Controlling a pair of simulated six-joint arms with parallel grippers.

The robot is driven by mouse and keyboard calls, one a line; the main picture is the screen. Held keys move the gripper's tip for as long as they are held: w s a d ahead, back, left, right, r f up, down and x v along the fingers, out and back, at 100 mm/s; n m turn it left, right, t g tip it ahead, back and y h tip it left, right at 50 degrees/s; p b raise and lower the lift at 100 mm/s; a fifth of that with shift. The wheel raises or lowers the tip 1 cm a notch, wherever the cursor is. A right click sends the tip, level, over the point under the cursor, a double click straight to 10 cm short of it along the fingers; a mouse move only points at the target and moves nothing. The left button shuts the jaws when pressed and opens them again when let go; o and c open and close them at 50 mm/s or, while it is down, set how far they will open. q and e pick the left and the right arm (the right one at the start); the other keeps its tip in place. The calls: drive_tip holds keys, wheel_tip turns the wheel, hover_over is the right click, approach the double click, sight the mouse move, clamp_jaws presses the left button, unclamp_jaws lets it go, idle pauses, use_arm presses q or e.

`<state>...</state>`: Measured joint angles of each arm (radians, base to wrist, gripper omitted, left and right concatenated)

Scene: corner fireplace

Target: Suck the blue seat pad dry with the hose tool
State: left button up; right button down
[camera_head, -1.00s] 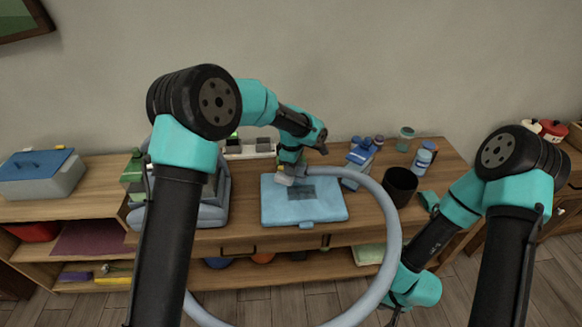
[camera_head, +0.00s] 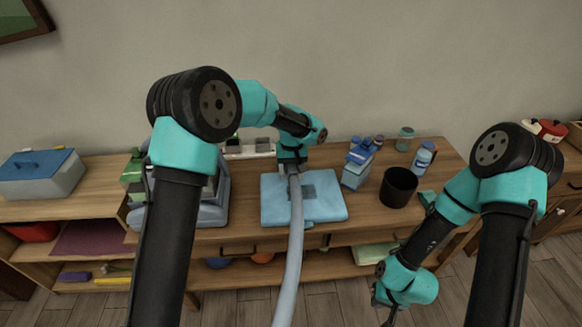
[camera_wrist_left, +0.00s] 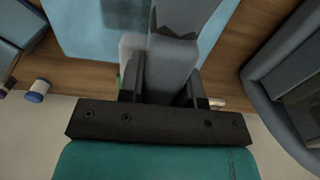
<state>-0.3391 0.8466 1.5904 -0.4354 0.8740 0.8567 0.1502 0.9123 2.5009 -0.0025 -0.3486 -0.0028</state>
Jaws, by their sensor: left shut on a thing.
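The light blue seat pad (camera_head: 328,208) lies flat on the wooden table, with a darker grey-blue patch (camera_head: 308,191) near its middle. My left gripper (camera_head: 292,166) is over the pad's back edge, shut on the grey hose tool (camera_head: 294,182). In the left wrist view the jaws (camera_wrist_left: 170,88) clasp the tool (camera_wrist_left: 178,55), with the pad (camera_wrist_left: 80,25) beyond. The tool's nozzle end is hidden, so I cannot tell whether it touches the pad. The hose (camera_head: 293,262) runs forward over the table's front edge. My right gripper (camera_head: 384,302) hangs low in front of the table; its jaw opening is unclear.
A grey-blue machine (camera_head: 212,205) stands left of the pad, partly behind my left arm. A blue-and-white box (camera_head: 358,165), a black cup (camera_head: 398,186) and a bottle (camera_head: 423,158) stand to the right. A grey bin with a blue lid (camera_head: 42,175) is far left.

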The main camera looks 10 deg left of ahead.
use_arm(q)
drive_tip(key=shift+f, duration=0.3)
idle(0.4)
